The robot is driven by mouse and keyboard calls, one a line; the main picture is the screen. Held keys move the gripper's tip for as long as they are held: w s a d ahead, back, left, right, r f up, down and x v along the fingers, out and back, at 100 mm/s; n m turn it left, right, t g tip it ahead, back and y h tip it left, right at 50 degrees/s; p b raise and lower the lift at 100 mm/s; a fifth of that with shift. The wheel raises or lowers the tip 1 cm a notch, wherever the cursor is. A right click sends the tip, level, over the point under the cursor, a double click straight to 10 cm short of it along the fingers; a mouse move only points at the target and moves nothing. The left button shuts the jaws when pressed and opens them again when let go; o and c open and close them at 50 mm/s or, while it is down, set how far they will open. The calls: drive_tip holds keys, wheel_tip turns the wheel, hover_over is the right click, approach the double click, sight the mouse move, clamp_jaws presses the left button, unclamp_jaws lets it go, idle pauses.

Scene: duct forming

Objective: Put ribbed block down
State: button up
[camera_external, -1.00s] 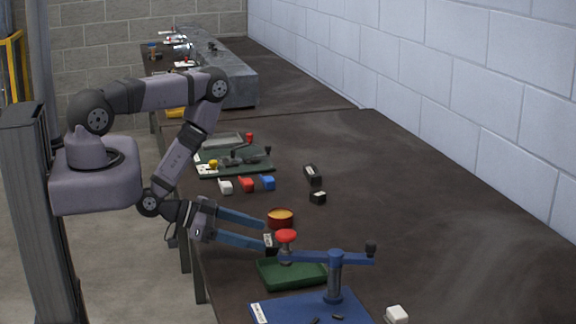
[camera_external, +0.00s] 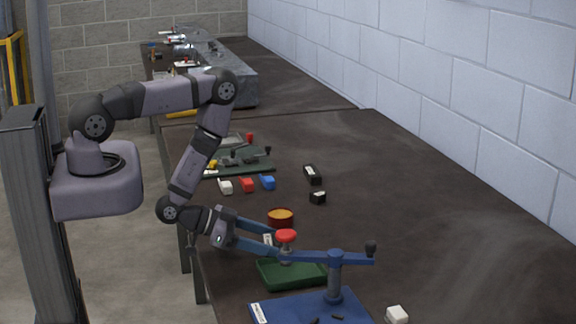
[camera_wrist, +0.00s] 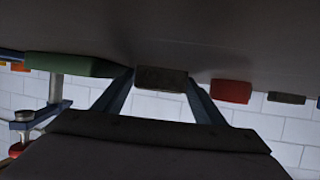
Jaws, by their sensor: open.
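The ribbed block, a small dark block with a pale label (camera_external: 267,240), rests on the table between the orange-topped round container (camera_external: 281,217) and the green tray (camera_external: 291,274). In the wrist view the block (camera_wrist: 161,78) shows between my two fingertips, with its ribs hard to make out. My gripper (camera_external: 272,244) reaches low over the table from the left, with its blue fingers apart on either side of the block. Their tips are partly hidden behind the red knob (camera_external: 286,236). Whether a finger touches the block cannot be told.
The blue lever press (camera_external: 335,280) stands close in front, its arm passing over the tray. A white block (camera_external: 397,314) lies at the front right. White, red (camera_external: 247,185) and blue blocks and two black blocks (camera_external: 313,175) lie farther back. The table's right side is clear.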

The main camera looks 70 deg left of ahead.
sight(270, 240)
drive_tip(key=c, duration=1.3)
drive_tip(key=shift+o, duration=0.2)
drive_tip(key=shift+r, duration=0.2)
drive_tip(key=shift+w+r, duration=0.1)
drive_tip(key=shift+r, duration=0.8)
wheel_tip(270, 240, up, 6)
drive_tip(key=shift+r+p, duration=0.25)
drive_tip(key=shift+p, duration=0.6)
drive_tip(key=shift+r+p, duration=0.7)
drive_tip(key=shift+p, duration=0.05)
